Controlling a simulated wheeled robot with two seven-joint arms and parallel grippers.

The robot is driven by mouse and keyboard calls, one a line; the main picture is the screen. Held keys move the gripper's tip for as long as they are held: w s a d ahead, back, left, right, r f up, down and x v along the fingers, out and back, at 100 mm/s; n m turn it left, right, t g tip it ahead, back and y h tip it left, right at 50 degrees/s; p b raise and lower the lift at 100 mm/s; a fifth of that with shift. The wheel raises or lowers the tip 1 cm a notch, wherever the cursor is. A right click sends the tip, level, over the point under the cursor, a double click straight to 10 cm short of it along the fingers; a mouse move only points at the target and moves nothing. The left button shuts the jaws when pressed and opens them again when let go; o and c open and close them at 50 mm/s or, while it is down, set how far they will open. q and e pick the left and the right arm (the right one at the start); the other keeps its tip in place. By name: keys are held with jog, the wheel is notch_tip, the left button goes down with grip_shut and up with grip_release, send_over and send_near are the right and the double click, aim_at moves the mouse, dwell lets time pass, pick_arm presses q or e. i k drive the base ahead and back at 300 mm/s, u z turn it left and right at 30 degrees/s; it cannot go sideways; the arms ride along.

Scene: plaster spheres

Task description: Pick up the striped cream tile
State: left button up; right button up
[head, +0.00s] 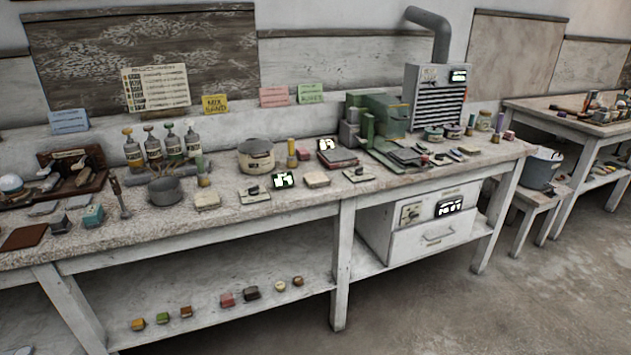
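I cannot make out stripes on any tile in the head view, so I cannot tell which is the striped cream tile. A cream block (207,199) lies near the front edge of the long workbench (130,226), right of a grey pot. Another cream block (316,179) lies farther right, between small dark-topped plates. A small cream piece (280,286) sits on the lower shelf. Neither of my grippers is in view.
Several small coloured blocks (227,300) line the lower shelf (200,280). The grey pot (165,191), a lidded tub (256,156), bottles (172,145) and a green machine (378,118) crowd the benchtop. A bucket (541,168) stands on a stool at right. The front floor (450,310) is clear.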

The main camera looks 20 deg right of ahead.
aim_at(317, 179)
jog(key=z, duration=0.4)
jog(key=i, duration=1.4)
jog(key=u, duration=0.25)
